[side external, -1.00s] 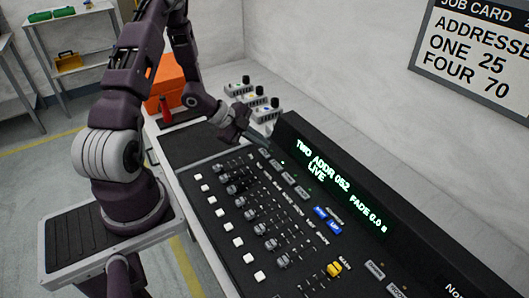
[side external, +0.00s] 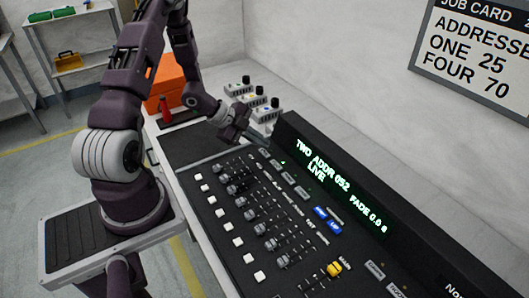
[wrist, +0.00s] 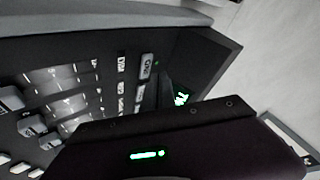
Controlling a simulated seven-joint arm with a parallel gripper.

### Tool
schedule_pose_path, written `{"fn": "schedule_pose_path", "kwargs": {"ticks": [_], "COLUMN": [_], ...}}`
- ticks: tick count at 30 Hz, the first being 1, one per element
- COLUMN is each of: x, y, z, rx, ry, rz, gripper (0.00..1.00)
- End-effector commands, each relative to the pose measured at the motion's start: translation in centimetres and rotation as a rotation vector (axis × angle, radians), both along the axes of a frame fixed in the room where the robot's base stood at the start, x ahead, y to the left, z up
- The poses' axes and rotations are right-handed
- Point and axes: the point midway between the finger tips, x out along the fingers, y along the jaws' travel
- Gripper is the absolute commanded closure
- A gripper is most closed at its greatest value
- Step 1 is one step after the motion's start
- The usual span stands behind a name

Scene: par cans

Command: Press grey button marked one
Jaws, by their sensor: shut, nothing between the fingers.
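A row of grey buttons runs along the console below its display. The end one, the grey button marked one (side external: 264,153), is nearest my gripper; in the wrist view its top (wrist: 148,67) shows lettering that looks like ONE. My gripper (side external: 263,143) is shut and empty, with its fingertips close above and beside that button. I cannot tell whether they touch it. In the wrist view the dark gripper body fills the bottom and the fingertips are hidden. The display (side external: 340,183) reads TWO ADDR 052, LIVE, FADE 0.0 s.
More grey buttons (side external: 288,178), blue buttons (side external: 327,219) and sliders (side external: 248,208) cover the console. Small lamp boxes (side external: 252,95) stand behind it. A job card (side external: 475,55) on the wall reads ONE 25, FOUR 70. The raised display housing borders the buttons.

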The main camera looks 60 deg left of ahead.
Motion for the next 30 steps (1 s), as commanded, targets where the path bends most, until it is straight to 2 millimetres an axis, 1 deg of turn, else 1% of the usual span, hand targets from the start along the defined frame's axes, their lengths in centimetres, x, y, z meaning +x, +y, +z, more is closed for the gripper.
{"fn": "schedule_pose_path", "kwargs": {"ticks": [20, 30], "x": [0.00, 0.00], "y": [0.00, 0.03], "z": [-0.02, -0.86], "rx": [0.000, 0.000], "ry": [0.000, 0.000], "rz": [0.000, 0.000], "gripper": [1.00, 1.00]}}
